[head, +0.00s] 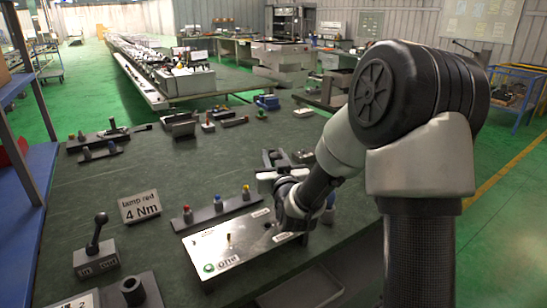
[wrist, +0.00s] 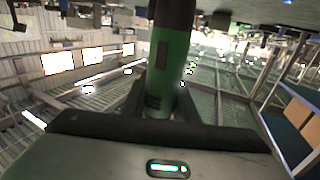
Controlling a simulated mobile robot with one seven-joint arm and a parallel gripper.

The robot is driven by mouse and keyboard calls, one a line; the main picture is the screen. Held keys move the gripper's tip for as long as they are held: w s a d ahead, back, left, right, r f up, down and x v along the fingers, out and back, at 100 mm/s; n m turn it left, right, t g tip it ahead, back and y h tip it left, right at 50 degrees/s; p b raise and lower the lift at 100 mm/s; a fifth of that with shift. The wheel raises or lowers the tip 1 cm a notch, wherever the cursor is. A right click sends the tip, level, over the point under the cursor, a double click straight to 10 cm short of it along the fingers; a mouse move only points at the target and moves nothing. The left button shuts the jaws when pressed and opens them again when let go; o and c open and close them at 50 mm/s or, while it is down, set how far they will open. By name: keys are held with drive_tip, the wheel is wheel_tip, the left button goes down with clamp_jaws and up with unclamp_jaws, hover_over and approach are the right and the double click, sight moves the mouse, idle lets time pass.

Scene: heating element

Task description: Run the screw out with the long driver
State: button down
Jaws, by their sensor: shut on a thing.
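In the wrist view a thick green and black tool, which looks like the driver (wrist: 170,75), stands between the black fingers of my gripper (wrist: 160,105). The gripper is shut on it. The tool's far end runs out of the top of the picture. In the head view my gripper (head: 295,205) is over the right end of a light panel (head: 200,248), and my arm hides most of it and the tool. I cannot tell whether the tool touches anything. A small upright part (head: 229,239) stands on the panel. I cannot make out the screw itself.
A dark rack (head: 230,208) with red- and yellow-topped pieces stands behind the panel. A sign reading "lamp red 4 Nm" (head: 140,206) and a lever box (head: 95,258) are to the left. Dark blocks (head: 285,158) lie beyond my gripper.

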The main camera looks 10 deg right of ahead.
drive_tip(key=shift+r+p, duration=1)
drive_tip(key=shift+r, duration=1.35)
